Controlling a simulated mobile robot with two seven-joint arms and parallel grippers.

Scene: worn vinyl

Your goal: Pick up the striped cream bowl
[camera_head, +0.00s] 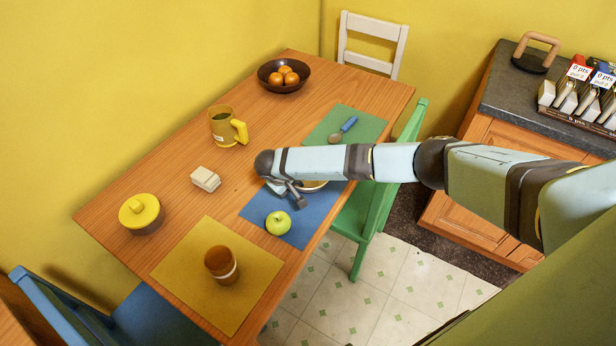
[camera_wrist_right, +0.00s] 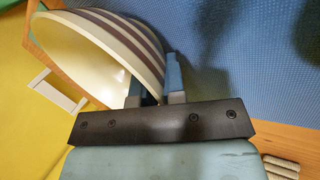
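The striped cream bowl (camera_head: 314,187) shows in the head view only as a strip below my right forearm, over the blue mat (camera_head: 293,215); the arm hides most of it. In the right wrist view the bowl (camera_wrist_right: 95,50) fills the upper left, with brown stripes on its outer wall and a plain cream inside. My right gripper (camera_wrist_right: 157,88) has one finger inside the bowl and one outside, close together with the wall between them. It looks shut on the rim. I cannot tell whether the bowl touches the mat. My left gripper is not in view.
A green apple (camera_head: 278,223) lies just in front of the bowl. A brown cup (camera_head: 221,265), butter-like block (camera_head: 205,179), yellow-lidded pot (camera_head: 141,213), yellow mug (camera_head: 227,126) and fruit bowl (camera_head: 283,75) stand around the table. A green chair (camera_head: 377,205) is at the right edge.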

